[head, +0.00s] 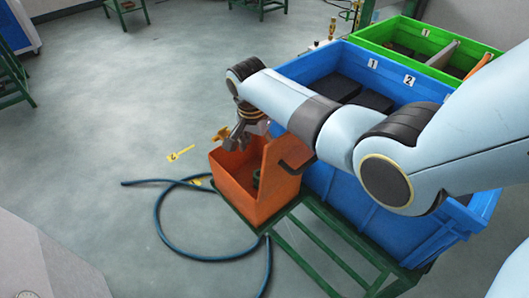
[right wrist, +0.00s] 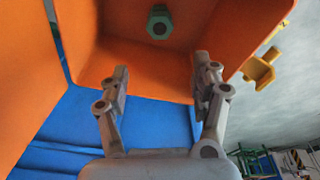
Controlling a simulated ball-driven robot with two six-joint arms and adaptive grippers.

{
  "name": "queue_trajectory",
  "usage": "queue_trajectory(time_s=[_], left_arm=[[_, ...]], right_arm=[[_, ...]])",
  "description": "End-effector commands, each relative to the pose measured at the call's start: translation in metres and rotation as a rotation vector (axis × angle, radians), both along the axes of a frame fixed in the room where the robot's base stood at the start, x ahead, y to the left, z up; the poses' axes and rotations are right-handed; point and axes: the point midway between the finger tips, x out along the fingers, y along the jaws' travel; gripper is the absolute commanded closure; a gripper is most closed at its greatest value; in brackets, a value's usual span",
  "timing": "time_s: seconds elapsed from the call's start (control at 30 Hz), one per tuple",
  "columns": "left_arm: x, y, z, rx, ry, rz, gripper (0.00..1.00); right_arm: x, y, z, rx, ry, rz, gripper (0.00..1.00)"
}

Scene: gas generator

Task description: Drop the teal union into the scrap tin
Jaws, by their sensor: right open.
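The scrap tin (head: 283,185) is an orange open-topped box at the end of a green stand, and its orange walls fill much of the right wrist view (right wrist: 150,65). The teal union (right wrist: 160,22) shows inside the tin in the right wrist view, apart from my fingers. In the head view a small dark round part (head: 256,179) shows in the tin; I cannot tell whether it is the union. My right gripper (head: 234,143) is over the tin's far left rim, its fingers apart and empty in the wrist view (right wrist: 160,85). My left gripper is not in view.
A blue bin (head: 325,190) with dark contents stands right behind the tin, partly hidden by my right arm. A green bin (head: 385,30) is beyond it. A yellow fitting (right wrist: 259,69) is by the tin's rim. A blue hose (head: 160,225) lies on the floor.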

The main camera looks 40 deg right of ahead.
Motion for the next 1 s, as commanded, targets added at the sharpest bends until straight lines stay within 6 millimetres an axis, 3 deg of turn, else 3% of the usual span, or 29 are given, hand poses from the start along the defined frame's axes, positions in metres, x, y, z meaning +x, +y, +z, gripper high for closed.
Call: queue_trajectory(time_s=[0.27, 0.7, 1.0], left_arm=[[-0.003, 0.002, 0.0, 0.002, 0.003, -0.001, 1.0], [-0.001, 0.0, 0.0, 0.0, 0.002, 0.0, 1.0], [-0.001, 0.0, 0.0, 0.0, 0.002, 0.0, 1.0]], right_arm=[[0.0, 0.002, 0.011, 0.0, -0.002, 0.0, 0.36], [-0.005, 0.014, 0.099, 0.0, -0.002, 0.0, 0.36], [-0.007, 0.017, 0.119, 0.0, 0.0, 0.0, 0.36]])
